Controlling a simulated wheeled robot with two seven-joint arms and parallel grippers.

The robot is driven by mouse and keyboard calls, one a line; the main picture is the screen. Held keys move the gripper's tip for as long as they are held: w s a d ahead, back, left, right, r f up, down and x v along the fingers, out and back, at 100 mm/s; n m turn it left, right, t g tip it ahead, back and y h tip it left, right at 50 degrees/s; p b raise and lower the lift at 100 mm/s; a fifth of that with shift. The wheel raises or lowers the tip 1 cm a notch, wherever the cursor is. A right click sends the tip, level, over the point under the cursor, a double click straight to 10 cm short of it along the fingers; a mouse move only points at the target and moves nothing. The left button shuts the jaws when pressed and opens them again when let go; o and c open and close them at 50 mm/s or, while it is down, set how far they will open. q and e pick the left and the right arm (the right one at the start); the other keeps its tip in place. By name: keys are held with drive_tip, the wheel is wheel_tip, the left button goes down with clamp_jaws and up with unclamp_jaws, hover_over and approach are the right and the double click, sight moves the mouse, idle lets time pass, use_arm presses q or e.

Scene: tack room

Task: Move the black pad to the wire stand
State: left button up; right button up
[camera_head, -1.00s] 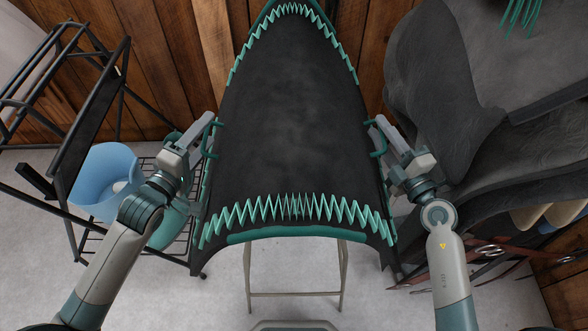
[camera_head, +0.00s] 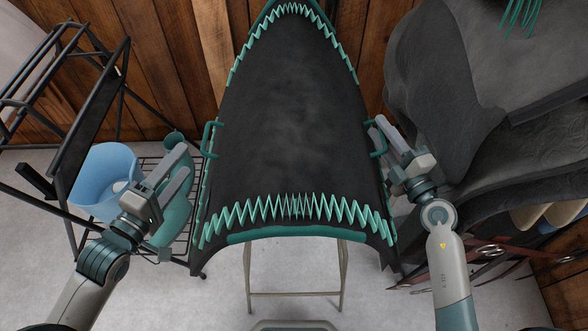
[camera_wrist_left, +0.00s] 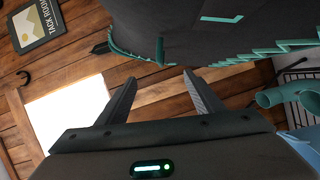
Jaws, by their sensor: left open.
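The black pad (camera_head: 290,110) is large, with green zigzag trim and a green handle on each side. It lies over a support with thin legs in the middle of the head view. Its left handle (camera_head: 208,140) is free. My left gripper (camera_head: 184,165) is open and empty, left of and apart from that handle; its fingers (camera_wrist_left: 160,85) also show in the left wrist view, with the pad beyond them. My right gripper (camera_head: 378,127) is at the right handle (camera_head: 380,143); whether it is shut on it is unclear. A black frame, likely the wire stand (camera_head: 92,115), is at the left.
A blue bucket (camera_head: 100,168) and a green rounded object (camera_head: 175,212) are at the left, by a low wire shelf. A dark saddle-like shape (camera_head: 440,70) fills the right. Brown straps (camera_head: 490,250) hang below it. A wooden wall (camera_head: 180,60) is behind.

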drive_tip(key=shift+o, duration=0.6)
drive_tip(key=o, duration=0.7)
drive_tip(key=shift+r, duration=0.1)
wheel_tip(320, 180, up, 10)
drive_tip(key=shift+d, duration=0.2)
idle(0.4)
